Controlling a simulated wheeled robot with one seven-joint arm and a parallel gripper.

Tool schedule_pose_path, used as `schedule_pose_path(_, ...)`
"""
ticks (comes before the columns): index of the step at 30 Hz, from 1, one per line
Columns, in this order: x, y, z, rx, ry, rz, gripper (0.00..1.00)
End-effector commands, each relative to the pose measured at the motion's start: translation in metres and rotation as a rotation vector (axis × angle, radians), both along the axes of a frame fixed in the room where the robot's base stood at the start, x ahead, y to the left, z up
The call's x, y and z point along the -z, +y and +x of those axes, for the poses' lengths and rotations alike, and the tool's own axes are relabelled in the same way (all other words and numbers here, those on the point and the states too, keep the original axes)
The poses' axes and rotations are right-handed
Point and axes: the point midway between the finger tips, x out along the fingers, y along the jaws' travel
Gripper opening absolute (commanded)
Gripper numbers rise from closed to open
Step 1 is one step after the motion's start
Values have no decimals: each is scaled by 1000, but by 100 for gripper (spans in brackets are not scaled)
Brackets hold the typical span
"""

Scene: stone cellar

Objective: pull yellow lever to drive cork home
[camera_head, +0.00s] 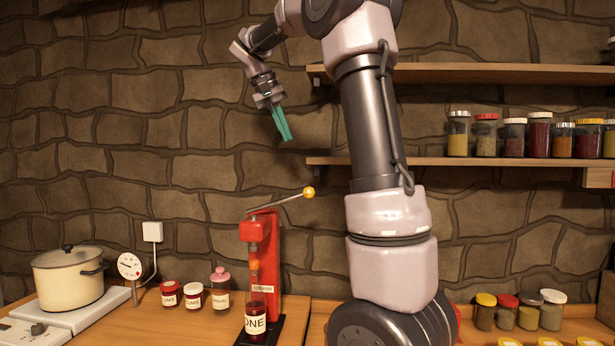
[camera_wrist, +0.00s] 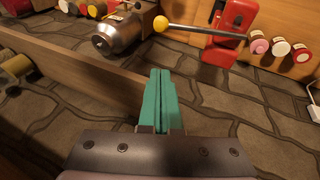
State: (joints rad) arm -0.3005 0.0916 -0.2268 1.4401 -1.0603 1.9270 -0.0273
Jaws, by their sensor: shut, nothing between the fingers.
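The lever is a thin metal rod ending in a yellow ball (camera_head: 309,192). It slopes up to the right from the top of a red corker stand (camera_head: 268,235). The yellow ball also shows in the wrist view (camera_wrist: 161,24), beyond my fingertips.
Small jars (camera_head: 193,297) and a pink-topped bottle (camera_head: 220,291) stand left of the corker. Further left are a dial gauge (camera_head: 130,266) and a cream pot (camera_head: 70,278) on a hob. Shelves (camera_head: 480,161) with spice jars line the right wall. Air around the ball looks clear.

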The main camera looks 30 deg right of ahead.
Motion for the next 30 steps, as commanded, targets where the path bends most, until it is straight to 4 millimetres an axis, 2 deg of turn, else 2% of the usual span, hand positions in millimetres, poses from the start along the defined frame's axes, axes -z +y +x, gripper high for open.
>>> schedule_pose_path(11,-1,-1,2,7,1,-8,0)
schedule_pose_path(16,8,-5,2,7,3,-8,0)
schedule_pose_path(20,28,-15,3,7,5,-7,0)
schedule_pose_path(30,92,-46,7,7,4,-7,0)
